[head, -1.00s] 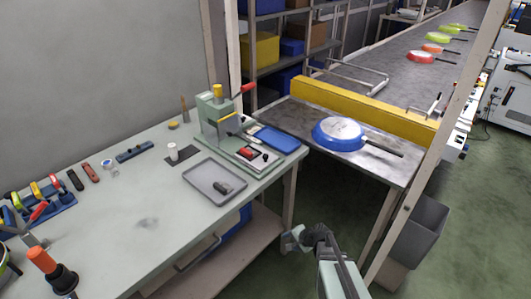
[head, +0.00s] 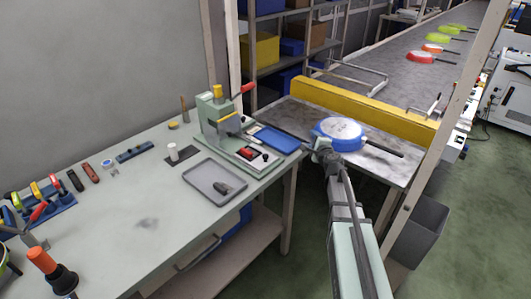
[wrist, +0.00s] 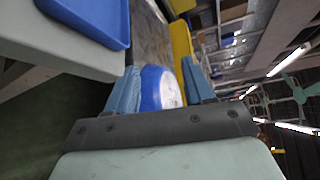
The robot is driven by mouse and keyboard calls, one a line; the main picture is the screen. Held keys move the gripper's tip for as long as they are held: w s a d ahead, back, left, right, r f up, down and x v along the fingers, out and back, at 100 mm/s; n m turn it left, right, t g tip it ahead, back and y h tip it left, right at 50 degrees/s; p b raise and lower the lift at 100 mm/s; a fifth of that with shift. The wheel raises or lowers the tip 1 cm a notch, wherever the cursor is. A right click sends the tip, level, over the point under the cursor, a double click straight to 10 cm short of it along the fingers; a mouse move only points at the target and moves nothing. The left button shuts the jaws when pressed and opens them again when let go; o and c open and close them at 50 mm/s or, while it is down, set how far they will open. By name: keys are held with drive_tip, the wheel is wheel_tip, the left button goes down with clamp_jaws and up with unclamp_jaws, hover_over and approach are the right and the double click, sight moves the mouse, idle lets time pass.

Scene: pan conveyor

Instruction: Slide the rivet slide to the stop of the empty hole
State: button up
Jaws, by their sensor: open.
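The green riveting press (head: 217,118) stands on the workbench at the right end. Small red and black parts (head: 246,154) sit on its base plate; which one is the rivet slide and where the holes are is too small to tell. My gripper (head: 322,147) is in front of the blue pan (head: 337,133), right of the press and clear of the bench edge. In the wrist view its two blue fingers (wrist: 160,90) are apart, with the blue pan (wrist: 152,88) seen beyond and between them. Nothing is held.
A blue tray (head: 277,139) lies at the press's right side; it also shows close in the wrist view (wrist: 95,15). A grey tray (head: 205,193) with a dark part lies in front of the press. A yellow barrier (head: 360,108) runs behind the pan. The workbench's front middle is clear.

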drive_tip(key=w+a+r+n+g+y, duration=0.2)
drive_tip(key=a+r+n+y, duration=0.2)
drive_tip(key=a+n, duration=0.5)
wheel_tip(320, 180, up, 11)
drive_tip(key=n+g+h, duration=0.6)
drive_tip(key=n+g, duration=0.8)
drive_tip(key=n, duration=1.4)
hover_over(265, 155)
wheel_tip(265, 155, down, 14)
drive_tip(key=shift+s+d+r, duration=0.1)
drive_tip(key=shift+r, duration=0.1)
clamp_jaws()
